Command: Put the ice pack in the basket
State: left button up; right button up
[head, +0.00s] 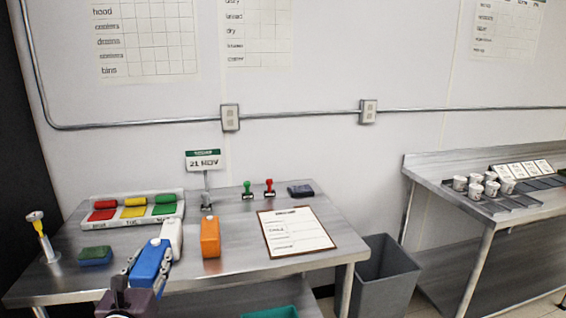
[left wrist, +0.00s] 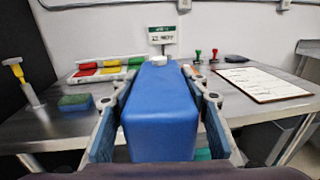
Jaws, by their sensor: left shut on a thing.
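The ice pack is a blue block (head: 150,262) with a white cap, held over the front part of the steel table. It fills the middle of the left wrist view (left wrist: 160,120). My left gripper (head: 148,268) is shut on it, with one finger pressed along each side. A teal edge (head: 270,313) shows at the bottom of the head view, low in front of the table; it may be the basket, but most of it is cut off. My right gripper is not in view.
On the steel table (head: 240,258) stand an orange bottle (head: 210,238), a white bottle (head: 173,238), a green sponge (head: 95,256), a tray of coloured blocks (head: 132,223), stamps and a clipboard (head: 295,232). A grey bin (head: 380,280) stands right of it.

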pick_arm(q)
jog(key=s+d+f+m+h, duration=0.1)
jog(key=s+d+f+h, duration=0.1)
jog(key=s+d+f, duration=0.45)
jog(key=s+d, duration=0.2)
jog(key=s, duration=0.8)
jog(key=s+d, duration=0.3)
jog(key=s, duration=0.6)
jog(key=shift+s+f, duration=0.2)
jog(key=shift+s, duration=0.2)
jog(key=shift+a+f, duration=0.1)
jog(key=shift+a, duration=0.05)
